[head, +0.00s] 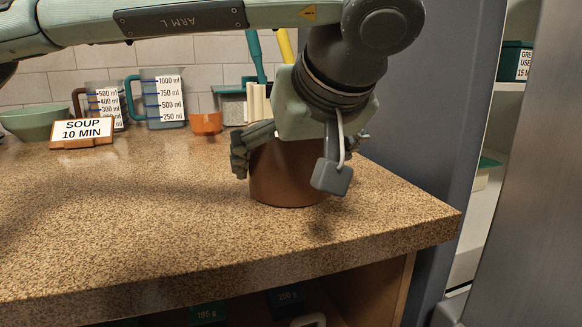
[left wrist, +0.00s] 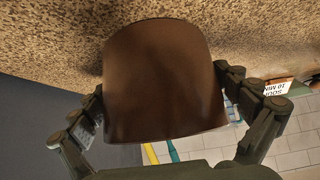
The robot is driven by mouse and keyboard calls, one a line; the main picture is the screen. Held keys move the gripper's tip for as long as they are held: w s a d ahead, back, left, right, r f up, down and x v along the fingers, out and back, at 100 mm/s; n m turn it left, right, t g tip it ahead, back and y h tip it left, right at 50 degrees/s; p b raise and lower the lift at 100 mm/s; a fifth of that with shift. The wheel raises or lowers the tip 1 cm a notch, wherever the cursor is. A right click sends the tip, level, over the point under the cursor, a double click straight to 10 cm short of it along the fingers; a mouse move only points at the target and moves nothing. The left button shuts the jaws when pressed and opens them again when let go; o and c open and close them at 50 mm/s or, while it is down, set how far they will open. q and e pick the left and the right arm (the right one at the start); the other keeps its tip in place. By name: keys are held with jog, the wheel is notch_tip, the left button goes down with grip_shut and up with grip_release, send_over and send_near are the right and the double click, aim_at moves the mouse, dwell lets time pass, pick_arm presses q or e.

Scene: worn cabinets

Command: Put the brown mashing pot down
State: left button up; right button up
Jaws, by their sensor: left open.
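The brown mashing pot (head: 285,185) stands upright on the speckled worktop (head: 150,210), near its right end. My left gripper (head: 297,156) is over the pot from above, with one finger on each side of it. The jaws are open. In the left wrist view the pot (left wrist: 163,85) fills the space between the two fingers, and I cannot tell whether either finger touches it. The gripper's palm and my wrist hide the pot's top in the head view. My right gripper is in neither view.
A SOUP 10 MIN sign (head: 83,131), a green bowl (head: 34,122), measuring jugs (head: 163,98) and an orange cup (head: 206,123) stand along the back left. The front and middle worktop are clear. A dark blue-grey panel (head: 420,100) rises beyond the right end.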

pick_arm(q)
jog(key=c, duration=1.4)
jog(key=shift+r, duration=0.15)
jog(key=shift+c, duration=0.8)
